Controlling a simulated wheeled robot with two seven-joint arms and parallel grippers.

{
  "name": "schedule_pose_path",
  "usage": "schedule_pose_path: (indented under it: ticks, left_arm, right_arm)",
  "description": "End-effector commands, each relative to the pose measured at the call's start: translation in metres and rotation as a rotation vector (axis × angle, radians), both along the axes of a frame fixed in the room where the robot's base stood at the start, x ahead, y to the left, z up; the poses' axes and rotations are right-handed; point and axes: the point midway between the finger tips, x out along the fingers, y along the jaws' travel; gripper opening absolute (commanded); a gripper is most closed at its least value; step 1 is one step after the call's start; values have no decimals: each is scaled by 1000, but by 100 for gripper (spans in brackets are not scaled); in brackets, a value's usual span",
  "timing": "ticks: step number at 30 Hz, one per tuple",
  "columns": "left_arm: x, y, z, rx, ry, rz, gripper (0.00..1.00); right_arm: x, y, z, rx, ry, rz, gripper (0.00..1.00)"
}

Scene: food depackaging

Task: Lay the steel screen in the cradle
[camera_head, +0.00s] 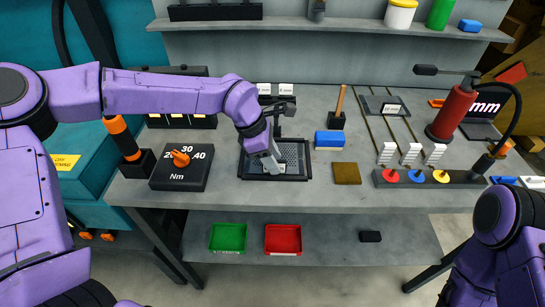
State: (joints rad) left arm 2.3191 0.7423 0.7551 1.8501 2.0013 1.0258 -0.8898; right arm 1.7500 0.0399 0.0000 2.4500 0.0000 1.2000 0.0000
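A grey perforated plate, which looks like the steel screen (293,157), shows inside a dark rectangular frame, which looks like the cradle (308,172), in the middle of the bench. My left gripper (272,165) points down over the plate's left half and hides part of it. Its fingertips are at or just above the plate. They are too small to tell whether they are shut on it. I cannot tell whether the plate lies flat in the frame or is held slightly above it. My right arm is at the lower right, and its gripper is out of view.
A black torque box (182,168) stands left of the frame. A blue block (328,139) and brown pad (347,173) lie to its right. A red cylinder (453,113) stands further right. Green (228,238) and red (283,240) bins sit on the lower shelf.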

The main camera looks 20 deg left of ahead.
Motion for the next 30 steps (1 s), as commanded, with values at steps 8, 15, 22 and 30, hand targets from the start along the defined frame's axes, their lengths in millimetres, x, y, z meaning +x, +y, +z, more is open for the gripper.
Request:
schedule_pose_path:
  ticks: [8, 15, 22, 30]
  left_arm:
    - [-1, 8, 22, -2, -5, 3, 40]
    - [-8, 31, 79, -2, -5, 3, 40]
    - [-12, 43, 110, 1, -2, 1, 40]
    - [-13, 45, 114, 0, 0, 0, 40]
  right_arm:
    - [0, 0, -4, 0, 0, 0, 43]
    - [0, 0, -12, 0, 0, 0, 43]
    - [0, 0, -15, 0, 0, 0, 43]
    - [0, 0, -14, 0, 0, 0, 43]
